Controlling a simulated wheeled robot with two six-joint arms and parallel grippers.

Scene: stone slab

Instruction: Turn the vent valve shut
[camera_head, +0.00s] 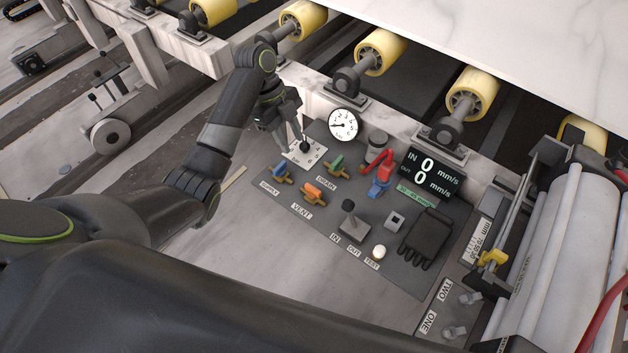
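The vent valve (314,192) has an orange handle on a brass body and sits on the grey panel just above the VENT label (302,211). My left gripper (294,143) is up and left of it, over a white plate (306,153) with a black knob (305,146). Its two fingers look spread, with a gap between them. One fingertip is close to the knob; I cannot tell whether it touches. The gripper is apart from the vent valve. My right gripper is not in view.
A blue-handled valve (280,171) and a green-handled valve (337,163) flank the vent valve. Bare stone (255,265) lies left of the panel.

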